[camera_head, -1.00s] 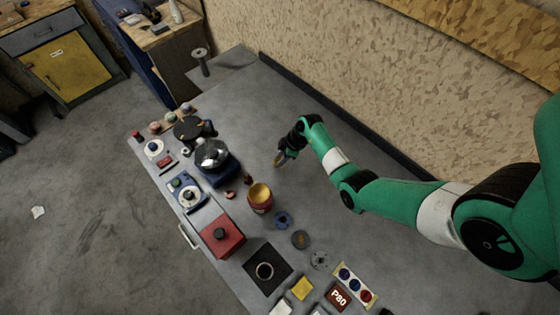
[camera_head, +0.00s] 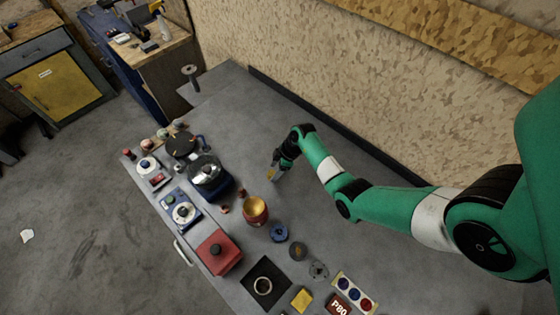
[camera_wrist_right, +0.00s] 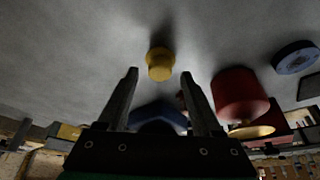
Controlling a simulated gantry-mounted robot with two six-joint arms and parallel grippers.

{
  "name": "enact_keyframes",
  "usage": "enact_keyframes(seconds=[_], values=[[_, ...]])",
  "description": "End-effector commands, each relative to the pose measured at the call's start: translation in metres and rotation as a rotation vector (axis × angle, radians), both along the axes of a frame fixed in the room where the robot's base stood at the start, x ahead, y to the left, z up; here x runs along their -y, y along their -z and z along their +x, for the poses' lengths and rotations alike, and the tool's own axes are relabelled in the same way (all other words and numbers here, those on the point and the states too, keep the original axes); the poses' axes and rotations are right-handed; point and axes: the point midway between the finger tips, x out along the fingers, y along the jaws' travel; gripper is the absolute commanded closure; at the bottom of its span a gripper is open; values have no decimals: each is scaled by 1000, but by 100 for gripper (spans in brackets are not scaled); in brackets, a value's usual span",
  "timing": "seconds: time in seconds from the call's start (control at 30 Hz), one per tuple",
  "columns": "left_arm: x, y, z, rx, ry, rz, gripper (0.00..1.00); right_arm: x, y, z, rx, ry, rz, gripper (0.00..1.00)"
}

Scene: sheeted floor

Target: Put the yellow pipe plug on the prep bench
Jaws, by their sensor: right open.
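The yellow pipe plug (camera_wrist_right: 159,64) stands on the grey bench top in the right wrist view, ahead of my fingertips and roughly centred between them. In the head view a small yellow spot at my right gripper (camera_head: 275,175) appears to be this plug (camera_head: 271,175), partly hidden by the fingers. My right gripper is open, its two fingers (camera_wrist_right: 159,76) apart with nothing held between them. It is low over the bench, close to the plug. My left gripper is not in view. I cannot tell which surface is the prep bench.
The long grey bench (camera_head: 345,225) carries a red pot with a yellow top (camera_head: 255,211), a blue ring (camera_head: 279,232), a red box (camera_head: 218,252) and a blue-based appliance (camera_head: 206,174). A wooden-topped cabinet (camera_head: 150,55) stands at the back left.

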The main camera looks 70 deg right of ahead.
Motion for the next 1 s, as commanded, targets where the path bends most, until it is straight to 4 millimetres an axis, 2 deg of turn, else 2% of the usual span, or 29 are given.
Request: enact_keyframes(seconds=[0.03, 0.2, 0.4, 0.53, 0.87, 0.93, 1.0], values=[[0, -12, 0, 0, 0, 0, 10, 2, -17, -4, 3, 2, -2, 33], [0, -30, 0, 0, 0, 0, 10, 8, -56, -19, 3, 3, -2, 33], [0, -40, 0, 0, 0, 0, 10, 13, -89, -33, 3, 2, -2, 33], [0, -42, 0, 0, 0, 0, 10, 14, -97, -37, 1, 0, -1, 33], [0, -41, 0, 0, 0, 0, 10, 14, -97, -37, 0, 0, 0, 33], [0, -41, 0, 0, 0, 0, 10, 14, -99, -34, 13, -6, -4, 33], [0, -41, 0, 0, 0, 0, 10, 13, -109, -18, 74, -41, -25, 33]])
